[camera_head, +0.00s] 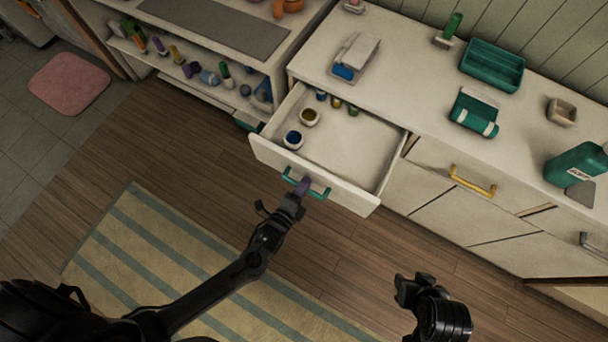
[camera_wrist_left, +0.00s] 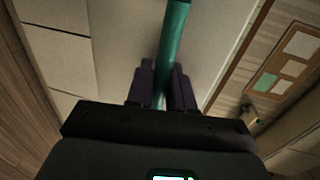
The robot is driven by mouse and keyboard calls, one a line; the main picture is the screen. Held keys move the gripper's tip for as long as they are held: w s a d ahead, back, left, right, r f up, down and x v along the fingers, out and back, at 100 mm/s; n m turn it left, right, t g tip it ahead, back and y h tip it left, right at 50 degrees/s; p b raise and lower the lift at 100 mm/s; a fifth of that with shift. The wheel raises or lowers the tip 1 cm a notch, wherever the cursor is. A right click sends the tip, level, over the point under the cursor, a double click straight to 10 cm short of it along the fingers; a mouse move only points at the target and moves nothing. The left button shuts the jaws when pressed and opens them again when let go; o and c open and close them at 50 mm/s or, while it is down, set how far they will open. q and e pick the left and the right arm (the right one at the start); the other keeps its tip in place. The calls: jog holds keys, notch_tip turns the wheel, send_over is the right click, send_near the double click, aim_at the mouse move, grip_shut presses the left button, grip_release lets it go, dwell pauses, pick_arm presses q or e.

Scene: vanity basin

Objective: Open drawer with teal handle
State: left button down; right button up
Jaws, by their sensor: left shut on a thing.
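The drawer (camera_head: 345,150) stands pulled out from the white cabinet in the head view, with its inside showing. Its teal handle (camera_head: 319,191) is on the front panel. My left gripper (camera_head: 302,187) is shut on the teal handle near its middle. In the left wrist view, the teal handle (camera_wrist_left: 172,50) runs between the two dark fingers of my left gripper (camera_wrist_left: 162,85). My right arm shows at the lower right of the head view, well away from the drawer; whether its gripper is open or shut is unclear (camera_head: 408,290).
Several small jars (camera_head: 309,117) stand in the drawer's back left. The countertop (camera_head: 420,100) holds a teal tray (camera_head: 492,64), a teal rolled towel (camera_head: 473,114) and a teal bottle (camera_head: 575,164). A yellow handle (camera_head: 473,181) is to the right. A striped rug (camera_head: 190,260) lies on the floor.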

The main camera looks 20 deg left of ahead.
pick_arm(q)
jog(key=c, duration=1.1)
grip_release()
jog(key=shift+c, duration=0.2)
jog(key=shift+s, duration=0.1)
jog(key=v, duration=1)
jog(key=shift+s+p, duration=0.3)
jog(key=shift+s, duration=0.05)
jog(key=shift+w+a+r, duration=0.1)
jog(key=shift+r, duration=0.05)
